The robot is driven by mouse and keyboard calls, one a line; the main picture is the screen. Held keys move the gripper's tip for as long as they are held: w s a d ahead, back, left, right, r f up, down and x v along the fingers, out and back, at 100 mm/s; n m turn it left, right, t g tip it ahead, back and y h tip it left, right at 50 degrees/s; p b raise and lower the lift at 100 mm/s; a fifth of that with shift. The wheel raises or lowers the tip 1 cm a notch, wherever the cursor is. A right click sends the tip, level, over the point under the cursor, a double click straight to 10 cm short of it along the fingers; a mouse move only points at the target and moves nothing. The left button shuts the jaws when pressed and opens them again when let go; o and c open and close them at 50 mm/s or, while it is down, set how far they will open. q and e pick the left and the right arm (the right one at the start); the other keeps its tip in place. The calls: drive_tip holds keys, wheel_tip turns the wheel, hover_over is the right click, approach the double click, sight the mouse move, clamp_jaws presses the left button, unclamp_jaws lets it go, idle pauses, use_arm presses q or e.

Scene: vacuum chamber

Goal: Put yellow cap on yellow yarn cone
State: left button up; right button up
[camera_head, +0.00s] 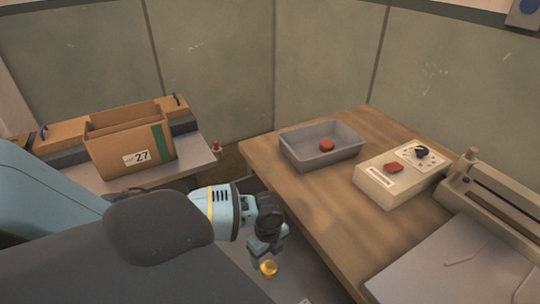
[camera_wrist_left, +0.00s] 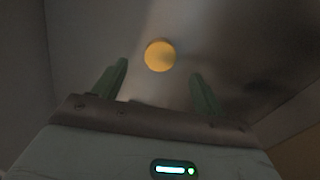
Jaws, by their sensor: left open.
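A small round yellow thing, which looks like the yellow cap (camera_head: 268,268), is low beside the wooden table, just below my left gripper (camera_head: 262,257) in the head view. In the left wrist view the yellow cap (camera_wrist_left: 160,55) shows as a plain disc. It lies ahead of and between the two open fingers of my left gripper (camera_wrist_left: 157,85), with a visible gap on both sides. I cannot tell what it rests on. I do not make out a yellow yarn cone in either view. My right gripper is not in view.
The wooden table (camera_head: 290,205) holds a grey tray (camera_head: 295,152) with a red object (camera_head: 327,145) inside, and a beige box with a dial (camera_head: 385,185). A brown box marked 27 (camera_head: 110,160) stands on the left bench. The table's left edge is close to my left arm.

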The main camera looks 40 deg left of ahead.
sight(269, 267)
use_arm(q)
drive_tip(key=shift+d+f, duration=0.15)
drive_tip(key=shift+f, duration=2.95)
drive_tip(key=c, duration=1.1)
drive_tip(key=shift+o, duration=0.2)
drive_tip(key=shift+r, duration=0.15)
drive_tip(key=shift+w+r, duration=0.1)
drive_tip(key=shift+r, duration=0.4)
wheel_tip(269, 267, up, 2)
drive_tip(key=shift+s+d+r, duration=0.25)
drive_tip(key=shift+s+d, duration=0.15)
drive_tip(key=shift+s, duration=0.15)
drive_tip(key=s+d, duration=0.3)
drive_tip(key=s, duration=0.1)
drive_tip(key=s+d+r, duration=0.1)
drive_tip(key=s+d, duration=0.5)
drive_tip(key=s, duration=0.1)
drive_tip(key=shift+s+r, duration=0.15)
drive_tip(key=shift+s, duration=0.15)
